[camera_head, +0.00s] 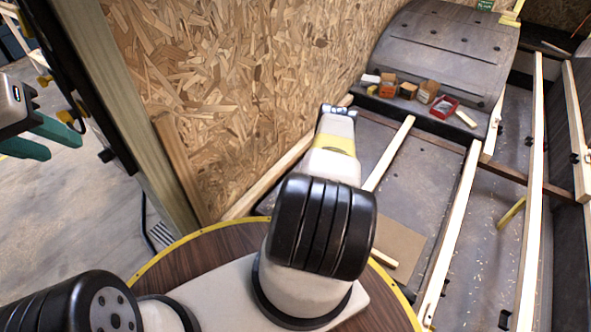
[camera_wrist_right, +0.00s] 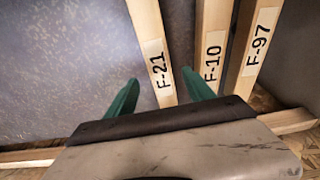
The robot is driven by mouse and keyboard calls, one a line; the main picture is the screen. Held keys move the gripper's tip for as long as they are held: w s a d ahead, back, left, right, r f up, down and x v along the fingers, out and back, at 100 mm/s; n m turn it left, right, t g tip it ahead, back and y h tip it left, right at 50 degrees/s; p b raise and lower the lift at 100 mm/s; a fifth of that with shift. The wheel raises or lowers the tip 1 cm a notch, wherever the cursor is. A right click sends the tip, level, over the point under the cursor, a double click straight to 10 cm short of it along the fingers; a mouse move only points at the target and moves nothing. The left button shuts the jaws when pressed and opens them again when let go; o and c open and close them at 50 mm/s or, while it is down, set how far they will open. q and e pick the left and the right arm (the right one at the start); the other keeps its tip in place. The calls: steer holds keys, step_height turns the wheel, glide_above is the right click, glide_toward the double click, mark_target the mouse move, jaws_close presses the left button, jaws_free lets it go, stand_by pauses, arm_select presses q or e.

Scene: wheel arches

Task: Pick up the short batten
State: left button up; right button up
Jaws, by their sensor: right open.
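In the right wrist view, three pale wooden battens show, labelled F-21 (camera_wrist_right: 147,22), F-10 (camera_wrist_right: 213,30) and F-97 (camera_wrist_right: 262,22). I cannot tell from the labels which is the short batten. My right gripper (camera_wrist_right: 160,92) is open and empty, with the F-21 batten lying between its green fingertips and F-10 just beside the right finger. In the head view, the right gripper is hidden behind its own arm; a shorter batten (camera_head: 392,152) shows just right of that arm. My left gripper (camera_head: 62,147) is open and empty at the far left.
A grey wheel arch (camera_head: 440,45) stands at the back, with small boxes (camera_head: 428,91) on its front ledge. Long battens (camera_head: 458,225) run along the floor on the right. A chipboard wall (camera_head: 225,80) stands behind and left of my right arm.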

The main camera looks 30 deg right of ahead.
steer(key=shift+w+a+f, duration=0.1)
steer(key=shift+f, duration=0.85)
steer(key=shift+w+a+f, duration=0.1)
steer(key=shift+f, duration=0.85)
jaws_close()
